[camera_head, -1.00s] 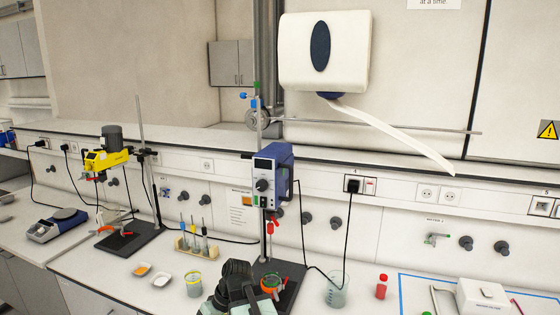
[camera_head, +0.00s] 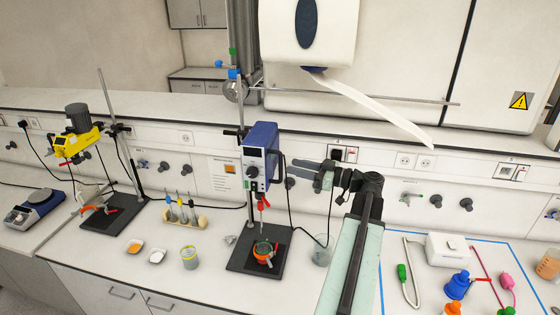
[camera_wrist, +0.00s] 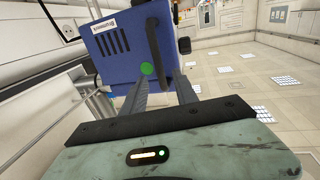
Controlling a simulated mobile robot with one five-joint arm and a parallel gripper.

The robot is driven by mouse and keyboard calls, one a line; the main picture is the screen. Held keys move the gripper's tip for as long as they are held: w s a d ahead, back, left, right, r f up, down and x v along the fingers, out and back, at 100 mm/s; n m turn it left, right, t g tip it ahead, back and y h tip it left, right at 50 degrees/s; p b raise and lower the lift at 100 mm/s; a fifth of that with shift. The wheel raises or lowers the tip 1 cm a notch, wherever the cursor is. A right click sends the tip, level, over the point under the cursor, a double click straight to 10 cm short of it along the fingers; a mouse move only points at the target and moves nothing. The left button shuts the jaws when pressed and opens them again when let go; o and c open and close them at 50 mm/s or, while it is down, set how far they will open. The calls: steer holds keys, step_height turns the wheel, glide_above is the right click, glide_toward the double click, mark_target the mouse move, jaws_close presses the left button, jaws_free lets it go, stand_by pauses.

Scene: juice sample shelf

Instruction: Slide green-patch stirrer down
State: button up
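The blue overhead stirrer (camera_head: 262,152) hangs on an upright stand above a black base plate (camera_head: 240,262). In the wrist view its blue housing (camera_wrist: 118,50) fills the upper middle, and a round green patch (camera_wrist: 147,69) shows low on the near face. My gripper (camera_head: 297,168) comes in from the right in the head view, at about the housing's height. In the wrist view its two fingers (camera_wrist: 160,80) are apart, with the green patch between their tips. I cannot tell whether they touch the housing. Nothing is held.
A beaker with an orange-red ring (camera_head: 264,252) stands under the stirrer. A clear beaker (camera_head: 322,252) stands to its right, beside my arm. A black cable (camera_head: 288,208) hangs near my gripper. A yellow stirrer (camera_head: 76,143) stands left, and a tube rack (camera_head: 187,217) between.

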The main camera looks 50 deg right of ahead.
mark_target(281, 181)
steer(key=x, duration=0.6)
steer(key=shift+w+f, duration=0.15)
jaws_close()
stand_by(1.0)
